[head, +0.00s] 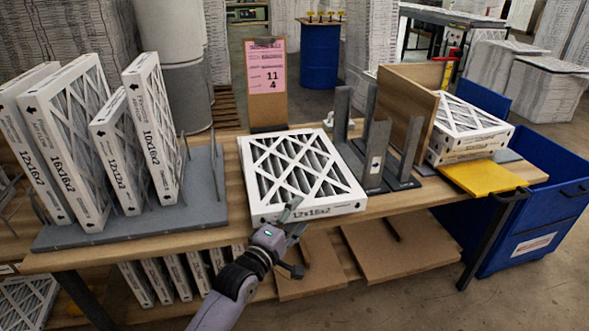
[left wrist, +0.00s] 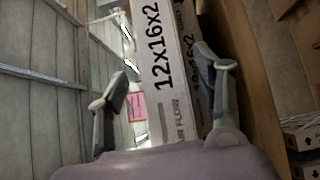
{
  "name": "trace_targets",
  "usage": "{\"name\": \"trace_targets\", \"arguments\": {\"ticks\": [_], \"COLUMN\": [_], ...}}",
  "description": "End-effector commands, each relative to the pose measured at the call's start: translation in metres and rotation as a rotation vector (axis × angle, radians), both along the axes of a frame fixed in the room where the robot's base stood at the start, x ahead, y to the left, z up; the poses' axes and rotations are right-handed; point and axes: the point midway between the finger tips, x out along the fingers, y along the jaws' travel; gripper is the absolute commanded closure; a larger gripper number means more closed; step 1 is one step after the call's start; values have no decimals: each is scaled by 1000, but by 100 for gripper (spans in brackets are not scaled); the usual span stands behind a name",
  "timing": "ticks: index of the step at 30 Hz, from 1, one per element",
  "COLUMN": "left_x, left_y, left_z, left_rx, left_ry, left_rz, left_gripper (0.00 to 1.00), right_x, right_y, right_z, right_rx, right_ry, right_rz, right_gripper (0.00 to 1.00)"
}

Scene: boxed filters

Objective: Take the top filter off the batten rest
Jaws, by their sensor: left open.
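A white-framed filter marked 12x16x2 (head: 300,172) lies flat at the middle of the bench. In the left wrist view its printed edge (left wrist: 163,60) fills the centre. A second filter edge (left wrist: 191,62) shows directly beside it, so a filter seems to lie beneath. My left gripper (head: 294,218) is at the front edge of the stack. Its open fingers also show in the left wrist view (left wrist: 165,95), one on the upper side and one overlapping the lower filter. Contact cannot be told. The battens under the stack are hidden. My right gripper is not in view.
Upright filters (head: 70,140) stand in a grey rack (head: 140,222) to the left. A dark slotted stand (head: 372,180) and a wooden divider (head: 408,110) are close on the right, then stacked filters (head: 470,125) and a yellow plate (head: 482,178). A pink sign (head: 266,80) stands behind.

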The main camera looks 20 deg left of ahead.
Motion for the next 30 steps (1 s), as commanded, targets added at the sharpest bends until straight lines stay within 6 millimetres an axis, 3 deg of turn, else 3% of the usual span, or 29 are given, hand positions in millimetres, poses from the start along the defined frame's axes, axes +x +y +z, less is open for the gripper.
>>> {"name": "trace_targets", "arguments": {"ticks": [13,22,30], "left_x": [49,52,52], "left_y": [-12,-13,-13], "left_z": [-4,-4,-4], "left_rx": [0,-1,0], "left_ry": [0,1,1], "left_rz": [-1,0,0], "left_gripper": [39,40,58], "right_x": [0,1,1], "right_y": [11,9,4], "right_z": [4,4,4], "right_rx": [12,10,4], "right_ry": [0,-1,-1], "right_rz": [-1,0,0], "right_gripper": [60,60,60]}}
